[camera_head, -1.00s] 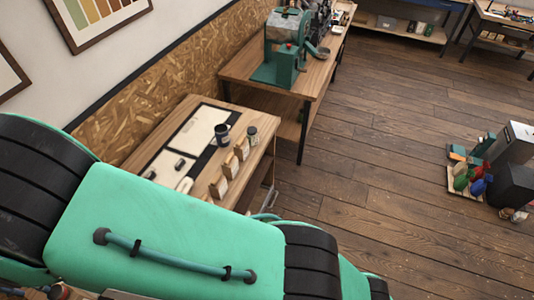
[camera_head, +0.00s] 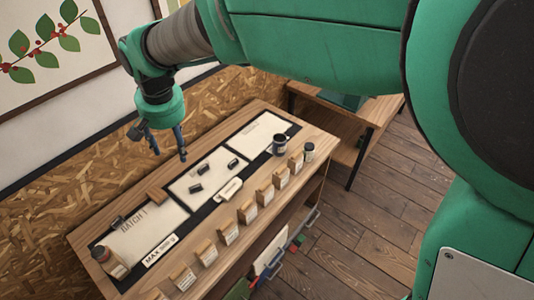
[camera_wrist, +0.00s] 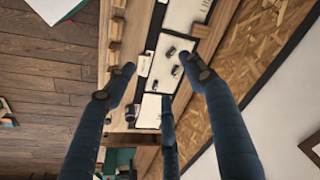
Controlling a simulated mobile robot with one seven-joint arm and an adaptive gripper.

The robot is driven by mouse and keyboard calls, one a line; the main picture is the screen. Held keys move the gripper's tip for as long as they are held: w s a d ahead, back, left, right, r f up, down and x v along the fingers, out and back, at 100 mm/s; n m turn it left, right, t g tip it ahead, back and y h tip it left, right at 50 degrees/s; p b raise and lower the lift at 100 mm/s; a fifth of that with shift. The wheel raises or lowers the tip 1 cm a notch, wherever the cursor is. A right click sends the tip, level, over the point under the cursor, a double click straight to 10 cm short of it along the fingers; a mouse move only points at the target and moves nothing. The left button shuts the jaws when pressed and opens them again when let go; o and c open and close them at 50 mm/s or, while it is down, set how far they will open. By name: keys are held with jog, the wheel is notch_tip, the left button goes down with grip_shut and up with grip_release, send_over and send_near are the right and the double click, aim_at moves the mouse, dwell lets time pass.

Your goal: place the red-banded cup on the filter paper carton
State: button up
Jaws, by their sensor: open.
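My gripper (camera_head: 167,153) is open and empty in the head view, above the back edge of the wooden table (camera_head: 105,221). Its fingers also spread across the wrist view (camera_wrist: 165,82). A dark cup (camera_head: 280,145) stands upright at the table's far right end, apart from my gripper; I cannot make out a red band on it. A small dark cup-like shape (camera_wrist: 131,113) shows near the table's end in the wrist view. I cannot identify a filter paper carton in either view.
A row of small brown bags (camera_head: 247,212) lines the table's front edge. A lidded jar (camera_head: 309,152) stands beside the cup, and a jar with a reddish label (camera_head: 108,262) stands at the left end. Several small dark pieces lie on the middle pale panel (camera_head: 185,207).

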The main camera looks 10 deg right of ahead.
jog(key=s+d+r+t, duration=0.1)
jog(key=s+d+r, duration=0.15)
jog(key=d, duration=0.65)
jog(key=s+d+r+m, duration=0.1)
jog(key=s+d+r, duration=0.15)
jog(key=d, duration=0.55)
jog(key=s+d+r+t, duration=0.1)
jog(key=s+d+r, duration=0.15)
jog(key=d, duration=0.65)
jog(key=s+d+f+m+t+h, duration=0.1)
jog(key=s+d+f, duration=0.1)
jog(key=s+d, duration=1.1)
jog(key=shift+s+d+m+t, duration=0.3)
jog(key=shift+d+t, duration=0.1)
jog(key=shift+d, duration=0.4)
jog(key=shift+w, duration=0.1)
notch_tip(320, 180, down, 12)
jog(key=b, duration=1.2)
jog(key=shift+f, duration=0.2)
